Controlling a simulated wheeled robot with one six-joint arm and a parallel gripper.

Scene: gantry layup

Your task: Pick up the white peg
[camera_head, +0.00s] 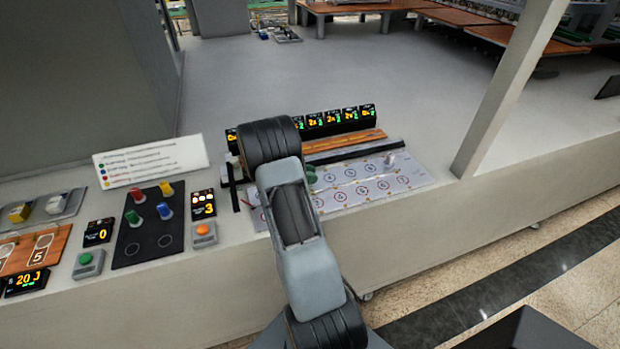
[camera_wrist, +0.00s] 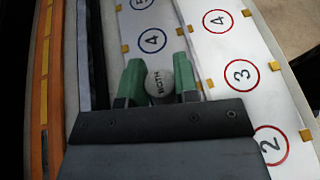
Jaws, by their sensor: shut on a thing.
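My gripper (camera_wrist: 160,72) has green fingers on either side of a white peg (camera_wrist: 159,84) with dark lettering on its round top. The fingers are shut on it, over the white board with numbered circles (camera_wrist: 213,60). Whether the peg is still seated or lifted I cannot tell. In the head view only a bit of my green gripper (camera_head: 311,175) shows beside my arm, which hides the held peg and part of the board (camera_head: 400,186).
A small whitish piece (camera_head: 390,158) stands at the board's back right. A row of lit displays (camera_head: 340,117) and an orange-brown strip (camera_head: 343,140) lie behind the board. Coloured pegs stand in a black panel (camera_head: 150,240) to the left. A slanted post (camera_head: 508,90) rises at right.

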